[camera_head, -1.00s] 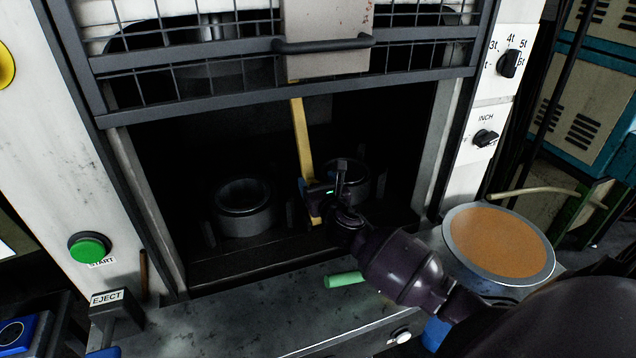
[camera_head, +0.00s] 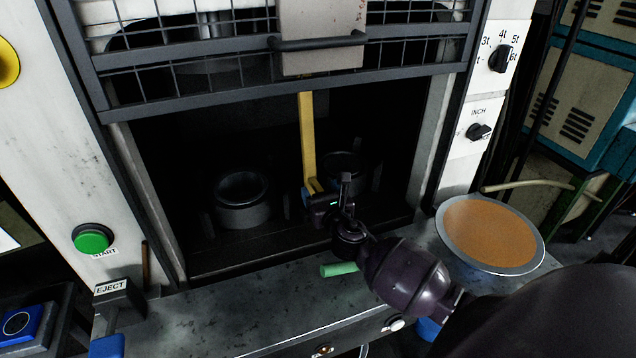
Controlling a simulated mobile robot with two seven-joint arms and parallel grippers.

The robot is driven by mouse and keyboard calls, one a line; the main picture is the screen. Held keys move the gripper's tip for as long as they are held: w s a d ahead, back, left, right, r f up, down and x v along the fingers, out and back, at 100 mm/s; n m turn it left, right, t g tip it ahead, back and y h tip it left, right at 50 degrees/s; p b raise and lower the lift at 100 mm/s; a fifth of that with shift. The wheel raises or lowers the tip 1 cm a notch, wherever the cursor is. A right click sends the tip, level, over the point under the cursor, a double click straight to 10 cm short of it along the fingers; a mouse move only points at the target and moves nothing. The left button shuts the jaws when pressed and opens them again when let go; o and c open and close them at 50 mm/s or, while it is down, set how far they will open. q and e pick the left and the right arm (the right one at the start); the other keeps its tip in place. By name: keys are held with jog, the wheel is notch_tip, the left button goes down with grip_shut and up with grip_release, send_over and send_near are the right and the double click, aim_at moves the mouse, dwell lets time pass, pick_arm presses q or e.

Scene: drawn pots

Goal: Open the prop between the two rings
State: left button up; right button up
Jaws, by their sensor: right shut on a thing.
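The yellow prop (camera_head: 307,135) stands nearly upright in the dark press opening, its top reaching the lower bar of the mesh guard. It is between the left ring (camera_head: 241,198) and the right ring (camera_head: 345,166), which is partly hidden behind my right gripper. My right gripper (camera_head: 317,197) is shut on the lower end of the prop. My left gripper is not in view.
The mesh guard (camera_head: 222,106) with a dark handle hangs above the opening. A green cylinder (camera_head: 339,269) lies on the ledge below my wrist. A round pan with an orange top (camera_head: 490,233) stands at the right. A green START button (camera_head: 92,239) and an EJECT lever (camera_head: 112,288) are at the left.

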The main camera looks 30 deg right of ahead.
jog(key=shift+s+a+f, duration=0.15)
jog(key=shift+s+f, duration=0.15)
jog(key=shift+s, duration=0.2)
jog(key=shift+s+a+f, duration=0.1)
jog(key=shift+s+f, duration=0.15)
jog(key=shift+s, duration=0.2)
jog(key=o, duration=1.3)
jog(key=shift+s+r, duration=0.1)
jog(key=shift+s, duration=0.05)
jog(key=shift+c, duration=0.2)
jog(key=v, duration=1)
jog(key=shift+s+b, duration=0.35)
